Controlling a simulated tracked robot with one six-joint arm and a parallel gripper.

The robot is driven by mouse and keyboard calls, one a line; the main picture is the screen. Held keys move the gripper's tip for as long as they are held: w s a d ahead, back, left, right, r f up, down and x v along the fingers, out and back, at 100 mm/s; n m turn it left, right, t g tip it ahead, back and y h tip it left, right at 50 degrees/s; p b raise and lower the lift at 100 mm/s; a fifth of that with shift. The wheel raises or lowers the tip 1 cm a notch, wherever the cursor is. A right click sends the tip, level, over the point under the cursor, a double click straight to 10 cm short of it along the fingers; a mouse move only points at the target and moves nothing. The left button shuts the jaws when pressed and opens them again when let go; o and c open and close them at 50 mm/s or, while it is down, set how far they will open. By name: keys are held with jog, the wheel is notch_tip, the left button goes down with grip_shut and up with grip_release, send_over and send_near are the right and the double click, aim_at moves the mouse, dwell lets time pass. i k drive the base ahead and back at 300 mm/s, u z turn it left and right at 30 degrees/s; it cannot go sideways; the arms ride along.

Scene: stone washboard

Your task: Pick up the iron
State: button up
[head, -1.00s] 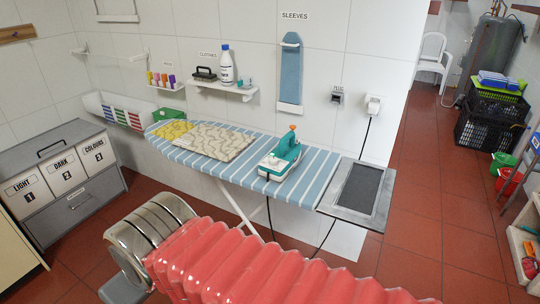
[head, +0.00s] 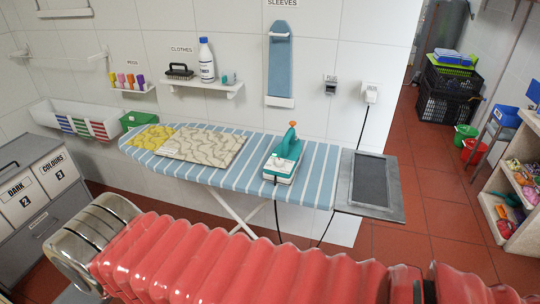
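A teal and white iron (head: 285,160) with an orange knob on top sits on the right half of the ironing board (head: 228,181). The board has blue and white stripes. A dark cord hangs from the iron over the board's front edge. My arm, in a red ribbed sleeve with a metal part at its left end, crosses the bottom of the head view, in front of and below the board. My gripper's fingers do not show.
A folded patterned cloth (head: 203,146) lies left of the iron. A grey iron rest (head: 395,199) adjoins the board's right end. A wall shelf (head: 203,87) holds a white bottle (head: 206,62) and a brush (head: 180,71). Red floor is open at right.

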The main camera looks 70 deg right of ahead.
aim_at(287, 149)
jog(key=i, duration=1.15)
jog(key=z, duration=2.35)
